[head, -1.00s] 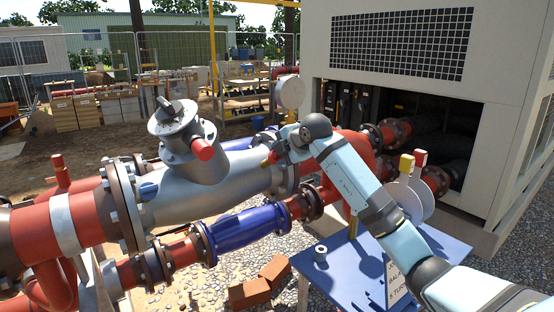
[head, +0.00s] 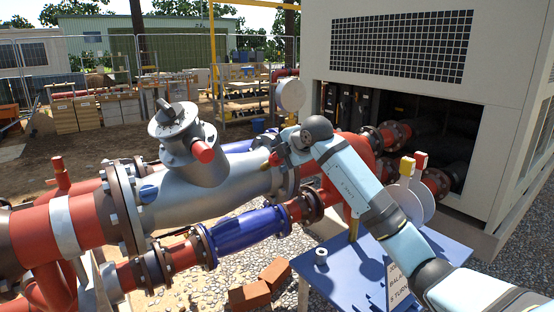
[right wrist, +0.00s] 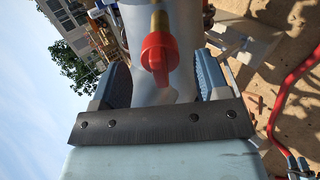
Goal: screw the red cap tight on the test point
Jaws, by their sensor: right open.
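The red cap (right wrist: 160,55) sits on a brass stem, the test point (right wrist: 160,20), in the right wrist view. Whether it is fully seated cannot be told. My right gripper (right wrist: 161,72) is open, with one blue-grey finger on each side of the cap and visible gaps to both. In the head view the cap is a small red spot (head: 274,158) beside the grey pipe, just left of my right gripper (head: 284,152). The test point is hard to make out there. My left gripper is not in view.
The large grey valve body (head: 187,145) rises left of the gripper. A blue pipe sleeve (head: 246,229) runs below. A blue table (head: 345,277) with a sign stands at front right, near loose bricks (head: 250,294). The chiller cabinet (head: 400,90) is behind.

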